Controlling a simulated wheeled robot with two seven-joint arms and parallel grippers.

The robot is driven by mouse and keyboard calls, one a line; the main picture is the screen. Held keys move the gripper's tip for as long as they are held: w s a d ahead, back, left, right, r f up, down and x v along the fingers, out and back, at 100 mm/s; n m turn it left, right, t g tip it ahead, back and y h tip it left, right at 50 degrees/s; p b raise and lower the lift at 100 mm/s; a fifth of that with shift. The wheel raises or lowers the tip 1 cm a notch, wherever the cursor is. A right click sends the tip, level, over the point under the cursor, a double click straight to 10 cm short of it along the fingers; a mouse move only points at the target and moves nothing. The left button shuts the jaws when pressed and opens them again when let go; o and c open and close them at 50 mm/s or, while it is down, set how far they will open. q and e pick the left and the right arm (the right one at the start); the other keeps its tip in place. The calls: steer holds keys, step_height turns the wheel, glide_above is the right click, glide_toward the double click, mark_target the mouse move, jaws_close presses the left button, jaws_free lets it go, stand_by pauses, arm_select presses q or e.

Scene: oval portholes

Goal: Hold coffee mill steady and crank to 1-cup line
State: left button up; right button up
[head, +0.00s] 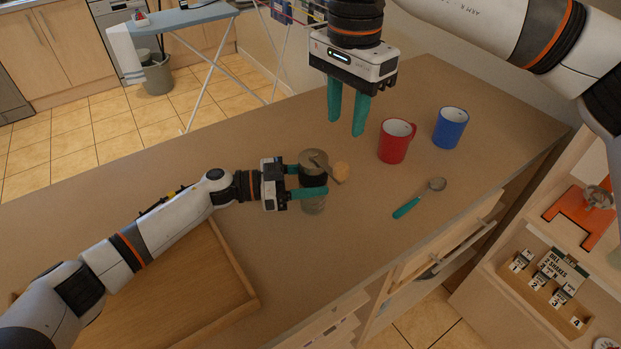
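The coffee mill (314,164) stands upright on the brown counter, with a metal top, a dark middle and a clear lower part. Its tan crank knob (341,171) sticks out to the right of the top. My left gripper (309,181) reaches in from the left, with one teal finger across the front of the mill and the other behind it. It looks shut on the mill's body. The far finger's tip is hidden. My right gripper (347,119) points down behind the mill, fingers apart and empty. The 1-cup line cannot be made out.
A red mug (393,146) and a blue mug (450,128) stand to the right. A spoon with a teal handle (408,206) lies nearer the front edge. A wooden tray (237,262) lies at the lower left. The counter (260,135) behind the mill is clear.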

arm_select(q)
steer(key=c, duration=0.6)
steer(key=shift+c, duration=0.4)
arm_select(e)
steer(key=shift+c, duration=1)
steer(key=shift+m, duration=0.8)
steer(key=w+d+f, duration=0.2)
steer(key=f, duration=0.1)
steer(key=w+d+f, duration=0.1)
steer(key=f, duration=0.1)
steer(key=shift+w+f, duration=0.1)
steer(key=shift+f, duration=0.15)
jaws_close()
step_height(320, 180, down, 6)
steer(key=shift+a, duration=0.1)
